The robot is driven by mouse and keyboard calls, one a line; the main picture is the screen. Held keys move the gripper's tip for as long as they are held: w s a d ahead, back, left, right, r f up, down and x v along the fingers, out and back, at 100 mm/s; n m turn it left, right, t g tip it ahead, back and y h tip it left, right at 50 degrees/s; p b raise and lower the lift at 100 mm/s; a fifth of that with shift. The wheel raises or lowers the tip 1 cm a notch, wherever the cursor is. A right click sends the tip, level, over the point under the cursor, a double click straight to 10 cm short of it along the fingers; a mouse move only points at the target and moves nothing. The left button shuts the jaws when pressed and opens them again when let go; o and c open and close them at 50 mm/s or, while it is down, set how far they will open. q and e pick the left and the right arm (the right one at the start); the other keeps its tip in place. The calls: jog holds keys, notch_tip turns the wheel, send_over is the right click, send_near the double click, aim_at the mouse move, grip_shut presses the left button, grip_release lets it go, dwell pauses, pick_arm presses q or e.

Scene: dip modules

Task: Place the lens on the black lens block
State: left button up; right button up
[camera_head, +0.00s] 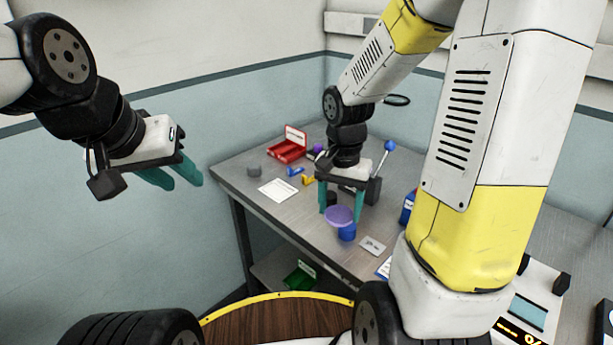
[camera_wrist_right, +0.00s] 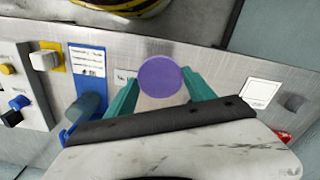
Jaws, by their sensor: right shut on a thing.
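A round purple lens (camera_head: 338,215) is between the teal fingertips of my right gripper (camera_head: 340,207), which is shut on it. It also shows as a purple disc in the right wrist view (camera_wrist_right: 160,76). A blue cylinder (camera_head: 347,233) shows just under the disc in the head view; I cannot tell whether they touch. A dark grey round block (camera_head: 254,172) stands at the table's left side, apart from the gripper, and shows at the right of the wrist view (camera_wrist_right: 294,103). I cannot tell surely that it is the lens block. My left gripper (camera_head: 172,179) is open and empty, off the table.
A white sheet (camera_head: 278,189) lies beside the grey block. A red tray (camera_head: 287,150) and small yellow and blue pieces (camera_head: 301,176) are farther back. A small card (camera_head: 373,245) and a blue object (camera_head: 408,207) are to the right. A green bin (camera_head: 300,277) is below the table.

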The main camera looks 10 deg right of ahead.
send_over(330, 195)
jog(key=shift+s+a+f, duration=0.1)
jog(key=shift+f, duration=0.6)
jog(key=shift+w+f, duration=0.2)
jog(key=shift+w, duration=0.05)
jog(key=shift+f, duration=1.55)
jog(key=shift+f, duration=0.2)
jog(key=o, duration=1.3)
